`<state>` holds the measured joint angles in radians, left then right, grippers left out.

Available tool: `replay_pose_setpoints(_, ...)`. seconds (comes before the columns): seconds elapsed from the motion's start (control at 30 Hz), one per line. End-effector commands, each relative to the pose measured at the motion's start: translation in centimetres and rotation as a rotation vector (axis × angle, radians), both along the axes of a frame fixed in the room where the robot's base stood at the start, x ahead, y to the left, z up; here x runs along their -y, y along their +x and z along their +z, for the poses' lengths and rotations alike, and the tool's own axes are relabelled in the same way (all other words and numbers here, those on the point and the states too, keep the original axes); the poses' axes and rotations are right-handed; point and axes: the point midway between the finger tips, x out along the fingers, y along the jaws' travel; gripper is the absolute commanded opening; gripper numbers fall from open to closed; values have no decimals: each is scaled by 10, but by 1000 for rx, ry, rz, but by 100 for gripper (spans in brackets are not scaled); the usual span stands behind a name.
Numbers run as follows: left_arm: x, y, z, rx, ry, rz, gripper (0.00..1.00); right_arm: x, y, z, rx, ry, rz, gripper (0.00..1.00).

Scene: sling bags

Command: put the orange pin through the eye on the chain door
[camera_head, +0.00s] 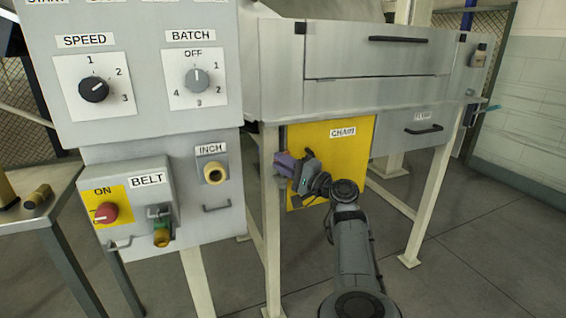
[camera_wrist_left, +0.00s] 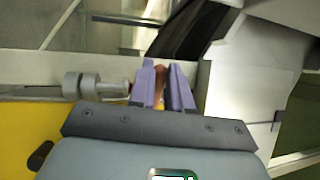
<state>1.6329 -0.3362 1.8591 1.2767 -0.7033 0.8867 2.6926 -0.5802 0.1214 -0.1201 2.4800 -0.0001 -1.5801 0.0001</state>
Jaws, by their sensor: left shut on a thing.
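The yellow door labelled CHAIN (camera_head: 355,148) is at the middle of the head view, below the grey cabinet; its yellow face also shows at the lower left of the wrist view (camera_wrist_left: 22,135). My left gripper (camera_head: 283,163) is at the door's left edge, its purple fingers pointing left. In the left wrist view the fingers (camera_wrist_left: 164,88) are shut on the orange pin (camera_wrist_left: 158,80), of which only a narrow strip shows between them. A grey round fitting with a rod (camera_wrist_left: 85,86) lies just left of the fingers. I cannot make out the eye or whether the pin is in it.
A cabinet leg (camera_head: 270,220) stands close beside the gripper. The control panel with the BELT box (camera_head: 150,205) is to the left. The FLUSH-like labelled grey panel (camera_head: 405,138) is to the right. The floor at lower right is clear.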

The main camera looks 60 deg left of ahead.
Motion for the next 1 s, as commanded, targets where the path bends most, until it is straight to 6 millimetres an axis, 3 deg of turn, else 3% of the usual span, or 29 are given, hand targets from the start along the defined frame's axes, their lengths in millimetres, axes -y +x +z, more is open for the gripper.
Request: replay_pose_setpoints(1.0,0,0,-9,1,0,0,0,1,0,0,0,-4,3,0)
